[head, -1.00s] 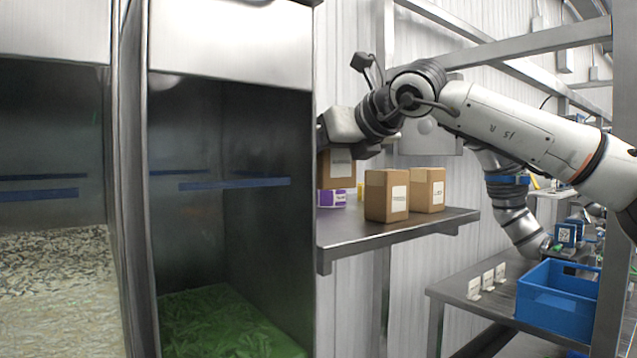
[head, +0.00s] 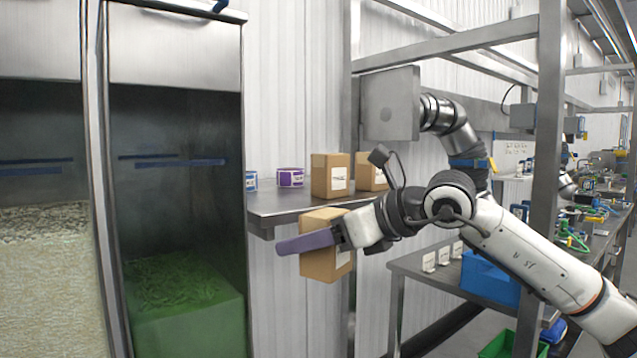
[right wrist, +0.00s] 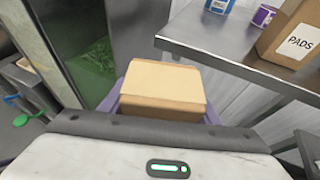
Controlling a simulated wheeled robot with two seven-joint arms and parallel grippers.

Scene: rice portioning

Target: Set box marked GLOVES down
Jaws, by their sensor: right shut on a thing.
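A brown cardboard box (head: 322,268) is in my right gripper (head: 318,242), held in the air in front of the shelf's front edge. My left gripper is not in view.
On the shelf stand two brown boxes (head: 328,175) (head: 372,172); one reads PADS (right wrist: 297,38) in the right wrist view. A purple roll (head: 290,177) and a blue-and-white item (head: 251,181) are at the shelf's left. A tall bin with green contents (head: 175,285) stands left. A blue crate (head: 490,276) is at right.

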